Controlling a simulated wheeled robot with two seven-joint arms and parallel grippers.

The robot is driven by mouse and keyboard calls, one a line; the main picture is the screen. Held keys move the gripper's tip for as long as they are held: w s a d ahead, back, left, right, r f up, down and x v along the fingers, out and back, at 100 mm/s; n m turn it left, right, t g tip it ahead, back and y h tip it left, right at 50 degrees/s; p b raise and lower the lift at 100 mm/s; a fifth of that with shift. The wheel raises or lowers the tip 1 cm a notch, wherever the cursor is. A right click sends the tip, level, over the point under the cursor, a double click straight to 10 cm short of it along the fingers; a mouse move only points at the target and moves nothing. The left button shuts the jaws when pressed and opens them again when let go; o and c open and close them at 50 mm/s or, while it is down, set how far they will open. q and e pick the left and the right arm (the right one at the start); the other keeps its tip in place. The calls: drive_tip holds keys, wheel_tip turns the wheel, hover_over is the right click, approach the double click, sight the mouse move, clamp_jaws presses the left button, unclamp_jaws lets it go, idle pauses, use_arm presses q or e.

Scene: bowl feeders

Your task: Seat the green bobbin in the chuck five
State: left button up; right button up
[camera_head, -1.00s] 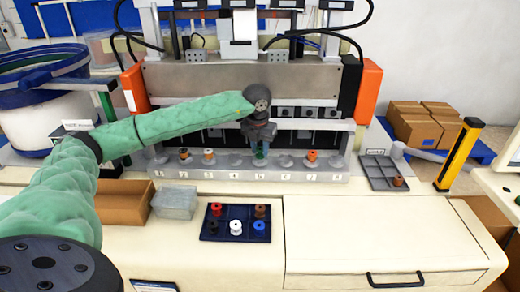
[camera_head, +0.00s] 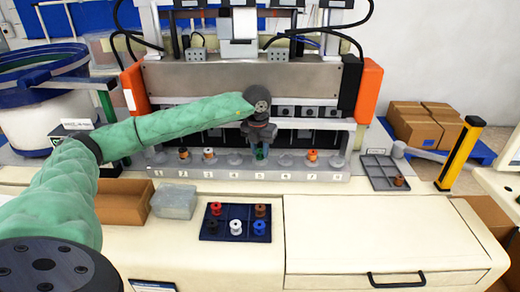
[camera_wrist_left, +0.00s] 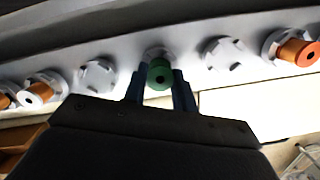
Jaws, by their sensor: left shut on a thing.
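The green bobbin (camera_head: 261,154) is between the fingers of my left gripper (camera_head: 262,147), at chuck five in the numbered row. The left wrist view shows the green bobbin (camera_wrist_left: 160,74) end-on, with a blue finger on each side; my left gripper (camera_wrist_left: 160,92) is shut on it. Chuck five (camera_wrist_left: 156,52) shows as a pale rim just behind the bobbin and is mostly covered by it. The bobbin is lined up with the chuck, but I cannot tell how deep it sits. My right gripper is not in view.
Neighbouring chucks four (camera_wrist_left: 97,75) and six (camera_wrist_left: 222,53) are empty. Chucks two, three and seven hold bobbins, an orange one (camera_wrist_left: 297,52) in seven. A dark blue tray (camera_head: 210,236) with several bobbins lies in front; a grey tray (camera_head: 376,166) stands at right. The machine rises close behind.

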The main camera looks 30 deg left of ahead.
sight(258, 153)
use_arm(q)
drive_tip(key=shift+f, duration=0.15)
drive_tip(key=o, duration=0.7)
drive_tip(key=shift+c, duration=0.2)
wheel_tip(258, 153, up, 11)
drive_tip(key=s+p, duration=0.1)
drive_tip(key=p, duration=0.1)
drive_tip(key=shift+s+p, duration=0.15)
drive_tip(key=shift+p, duration=0.25)
drive_tip(key=shift+d, duration=0.1)
idle(0.7)
